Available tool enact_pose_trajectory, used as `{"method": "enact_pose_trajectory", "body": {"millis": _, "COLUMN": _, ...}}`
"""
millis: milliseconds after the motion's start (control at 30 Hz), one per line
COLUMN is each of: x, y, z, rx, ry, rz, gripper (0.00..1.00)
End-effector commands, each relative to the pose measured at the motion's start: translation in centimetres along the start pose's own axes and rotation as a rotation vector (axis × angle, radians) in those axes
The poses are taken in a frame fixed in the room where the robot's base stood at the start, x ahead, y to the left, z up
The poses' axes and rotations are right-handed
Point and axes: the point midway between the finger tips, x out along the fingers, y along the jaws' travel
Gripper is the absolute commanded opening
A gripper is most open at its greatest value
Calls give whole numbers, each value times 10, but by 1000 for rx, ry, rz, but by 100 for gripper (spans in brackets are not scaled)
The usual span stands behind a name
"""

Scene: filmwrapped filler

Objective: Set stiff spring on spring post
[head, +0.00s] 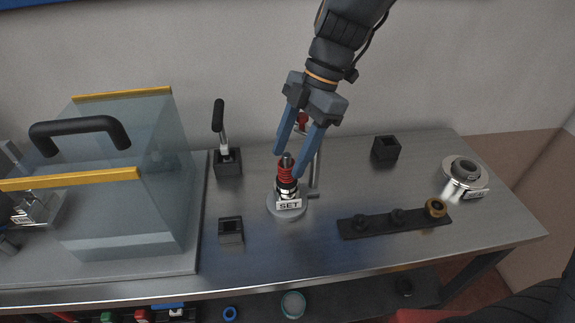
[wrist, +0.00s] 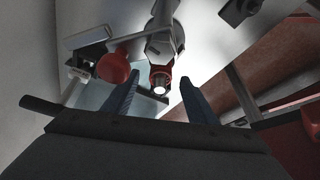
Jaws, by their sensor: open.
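A red coiled part (head: 286,173), which looks like the spring, sits upright around the dark post on the round base labelled SET (head: 289,204). The post's dark tip shows above the coils. My gripper (head: 287,164) is open, with its blue fingers pointing down on either side of the post top. I cannot tell whether they touch the spring. In the wrist view, my open fingers (wrist: 160,96) have a red ring with a bright centre (wrist: 160,80) between them, with gaps on both sides.
A stand with a red top (head: 302,120) rises close behind the post. A clear-sided box with a black handle (head: 80,130) fills the left. A black strip with pegs (head: 394,221) and a gold ring (head: 436,208) lies at right. Small black holders (head: 231,230) stand nearby.

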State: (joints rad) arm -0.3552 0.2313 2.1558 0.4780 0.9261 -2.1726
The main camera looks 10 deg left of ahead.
Motion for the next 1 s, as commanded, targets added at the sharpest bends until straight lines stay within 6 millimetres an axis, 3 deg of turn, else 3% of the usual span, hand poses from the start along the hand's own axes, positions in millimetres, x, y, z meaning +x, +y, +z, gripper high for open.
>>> {"method": "enact_pose_trajectory", "body": {"millis": 200, "x": 26, "y": -1, "z": 0, "rx": 3, "ry": 1, "rz": -1, "gripper": 52}}
{"method": "enact_pose_trajectory", "body": {"millis": 500, "x": 30, "y": -1, "z": 2, "rx": 4, "ry": 0, "rz": 2, "gripper": 52}}
{"method": "enact_pose_trajectory", "body": {"millis": 767, "x": 30, "y": -1, "z": 2, "rx": 5, "ry": 0, "rz": 2, "gripper": 8}}
{"method": "enact_pose_trajectory", "body": {"millis": 1000, "x": 29, "y": -1, "z": 2, "rx": 4, "ry": 0, "rz": 3, "gripper": 8}}
